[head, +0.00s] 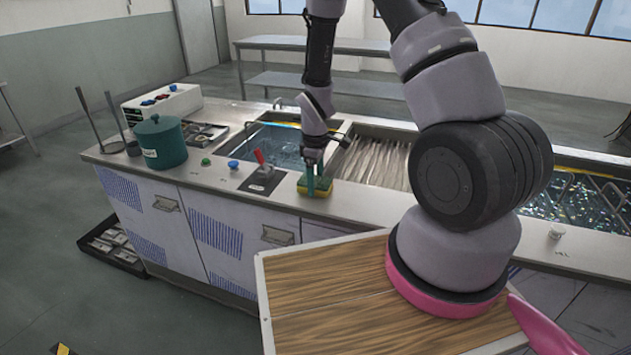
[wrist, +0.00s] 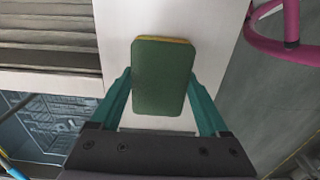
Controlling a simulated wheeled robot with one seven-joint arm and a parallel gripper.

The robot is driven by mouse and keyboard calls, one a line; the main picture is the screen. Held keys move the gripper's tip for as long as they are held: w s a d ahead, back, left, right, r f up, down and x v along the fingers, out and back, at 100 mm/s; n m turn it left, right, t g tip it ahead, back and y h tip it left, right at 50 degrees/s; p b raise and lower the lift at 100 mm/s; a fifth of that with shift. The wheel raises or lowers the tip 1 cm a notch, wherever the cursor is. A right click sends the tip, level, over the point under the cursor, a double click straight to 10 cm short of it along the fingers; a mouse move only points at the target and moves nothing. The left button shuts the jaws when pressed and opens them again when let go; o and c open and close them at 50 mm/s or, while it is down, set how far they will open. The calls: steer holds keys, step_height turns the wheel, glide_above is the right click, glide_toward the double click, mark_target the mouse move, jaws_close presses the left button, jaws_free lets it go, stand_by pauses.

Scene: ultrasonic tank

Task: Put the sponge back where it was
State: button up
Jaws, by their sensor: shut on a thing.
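The sponge (head: 318,186) is green with a yellow layer. It is at the front strip of the steel counter, right of the red lever switch. In the wrist view the sponge (wrist: 162,78) shows its green face between the two teal fingers. My gripper (head: 316,178) is above the counter front and shut on the sponge. In the wrist view my gripper (wrist: 162,92) has a finger at each side of the sponge. I cannot tell whether the sponge touches the counter.
The red lever switch (head: 262,165) stands left of the sponge. A water-filled tank (head: 270,142) and a ribbed drainboard (head: 375,162) lie behind. A green pot (head: 160,142) and a control box (head: 160,103) are at the left. The counter front (head: 350,203) right of the sponge is clear.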

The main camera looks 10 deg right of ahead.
steer(key=shift+f, duration=0.15)
steer(key=o, duration=1.5)
steer(key=shift+c, duration=0.2)
